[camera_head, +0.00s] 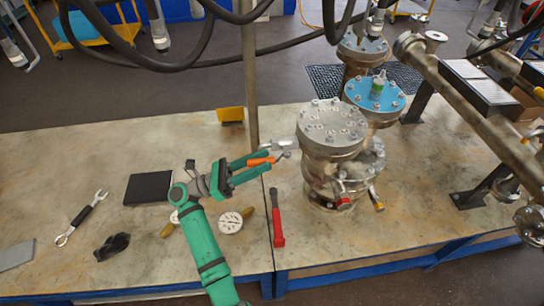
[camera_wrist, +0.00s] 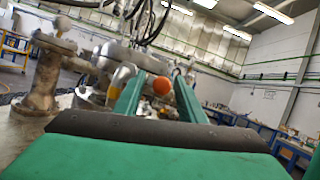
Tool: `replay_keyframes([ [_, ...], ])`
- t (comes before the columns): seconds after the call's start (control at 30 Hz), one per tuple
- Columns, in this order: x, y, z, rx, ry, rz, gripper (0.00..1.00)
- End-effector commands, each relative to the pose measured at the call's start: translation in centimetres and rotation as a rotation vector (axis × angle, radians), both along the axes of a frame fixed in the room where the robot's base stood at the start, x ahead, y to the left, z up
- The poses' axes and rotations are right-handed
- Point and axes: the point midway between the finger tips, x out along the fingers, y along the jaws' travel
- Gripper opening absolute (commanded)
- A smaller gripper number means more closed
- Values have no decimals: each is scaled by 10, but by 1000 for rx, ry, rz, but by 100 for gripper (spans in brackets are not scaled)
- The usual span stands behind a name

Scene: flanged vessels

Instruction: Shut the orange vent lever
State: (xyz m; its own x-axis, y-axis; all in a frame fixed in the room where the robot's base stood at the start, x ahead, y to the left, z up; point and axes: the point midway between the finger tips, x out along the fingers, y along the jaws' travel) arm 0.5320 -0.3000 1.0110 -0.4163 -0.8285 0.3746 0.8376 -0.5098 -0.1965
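The orange vent lever (camera_head: 262,161) sticks out to the left from a small metal fitting on the left side of the flanged vessel (camera_head: 332,135). My green gripper (camera_head: 268,160) reaches it from the left with its two fingers apart, one on each side of the lever. In the wrist view the lever's round orange end (camera_wrist: 161,86) shows between the fingertips (camera_wrist: 158,82), with a gap to each finger. The gripper looks open and holds nothing. The lever's root is partly hidden by the fingers.
A grey post (camera_head: 250,80) stands just behind the gripper. A red-handled tool (camera_head: 277,217), a round dial (camera_head: 230,222), a black pad (camera_head: 148,188) and a wrench (camera_head: 83,216) lie on the bench. A blue-topped vessel (camera_head: 362,88) stands behind. The bench's left back area is clear.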

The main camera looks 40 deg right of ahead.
Motion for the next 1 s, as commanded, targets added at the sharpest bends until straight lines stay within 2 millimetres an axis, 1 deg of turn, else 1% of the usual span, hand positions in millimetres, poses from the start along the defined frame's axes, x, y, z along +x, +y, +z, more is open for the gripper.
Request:
replay_keyframes([
  [0.1, -9, -16, 7, -1, -2, -2, 37],
  [0.3, -17, -32, 14, -2, -1, -5, 37],
  [0.43, -18, -35, 15, -2, -1, -5, 37],
  [0.67, -19, -35, 15, -1, 0, -5, 37],
  [0.7, -18, -35, 15, -1, 0, -5, 27],
  [0.77, -18, -35, 15, -1, 0, -5, 13],
  [0.8, -18, -35, 15, -1, 0, -5, 3],
  [0.83, -19, -35, 15, -1, 0, -5, 0],
  [1.0, -19, -34, 15, -4, 0, -7, 0],
])
